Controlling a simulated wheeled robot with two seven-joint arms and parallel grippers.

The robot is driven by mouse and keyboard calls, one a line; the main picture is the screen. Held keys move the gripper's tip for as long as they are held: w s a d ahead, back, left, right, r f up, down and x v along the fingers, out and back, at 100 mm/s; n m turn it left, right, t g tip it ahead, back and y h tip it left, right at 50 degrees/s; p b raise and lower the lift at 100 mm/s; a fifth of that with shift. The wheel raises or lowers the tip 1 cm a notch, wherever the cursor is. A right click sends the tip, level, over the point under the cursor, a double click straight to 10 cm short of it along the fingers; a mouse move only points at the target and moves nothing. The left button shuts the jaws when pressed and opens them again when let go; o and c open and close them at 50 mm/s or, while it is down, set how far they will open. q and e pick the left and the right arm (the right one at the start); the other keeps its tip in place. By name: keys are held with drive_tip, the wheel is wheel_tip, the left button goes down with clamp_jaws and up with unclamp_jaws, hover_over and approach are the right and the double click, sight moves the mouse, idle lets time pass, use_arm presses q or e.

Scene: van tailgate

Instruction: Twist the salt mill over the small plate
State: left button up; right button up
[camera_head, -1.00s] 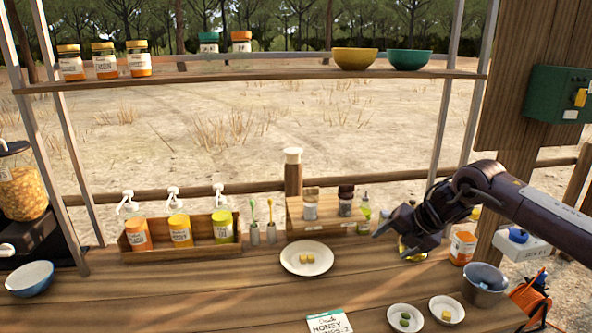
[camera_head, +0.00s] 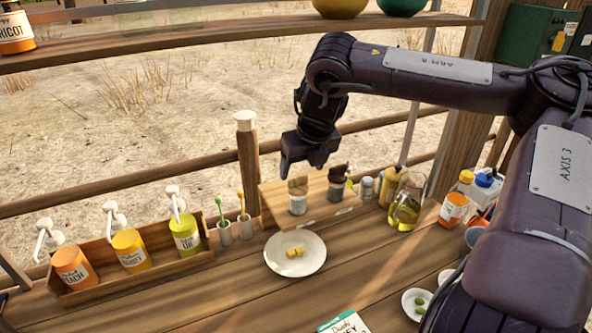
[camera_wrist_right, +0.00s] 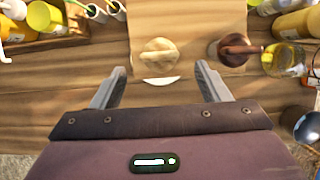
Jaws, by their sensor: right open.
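A mill with a light wooden top and pale body (camera_head: 298,197) stands upright on a low wooden stand. A second mill with a dark top (camera_head: 336,183) stands to its right; I cannot read either label. My right gripper (camera_head: 303,168) is open and empty, just above the light-topped mill. In the right wrist view the light mill top (camera_wrist_right: 158,55) lies ahead, centred between the spread fingertips (camera_wrist_right: 160,72), apparently untouched. My left gripper is not in view.
The stand (camera_head: 270,208) has small bottles and a glass oil jug (camera_head: 405,208) to its right. A wooden box (camera_head: 75,293) of pump bottles sits left. Two small brush-like tools (camera_head: 232,225) stand between box and stand. A shelf (camera_head: 230,28) spans above.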

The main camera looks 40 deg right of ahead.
sight(298, 177)
drive_tip(key=x, duration=0.3)
drive_tip(key=shift+w+f+p, duration=0.2)
drive_tip(key=shift+f+p, duration=0.05)
drive_tip(key=shift+p, duration=0.05)
drive_tip(key=shift+w+d+f, duration=0.1)
drive_tip(key=shift+w+f, duration=0.1)
drive_tip(key=shift+f, duration=0.15)
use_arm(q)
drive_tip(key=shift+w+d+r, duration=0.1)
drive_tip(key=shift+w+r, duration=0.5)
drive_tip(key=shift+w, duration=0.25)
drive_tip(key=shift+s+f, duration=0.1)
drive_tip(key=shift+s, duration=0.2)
use_arm(e)
drive_tip(key=c, duration=1)
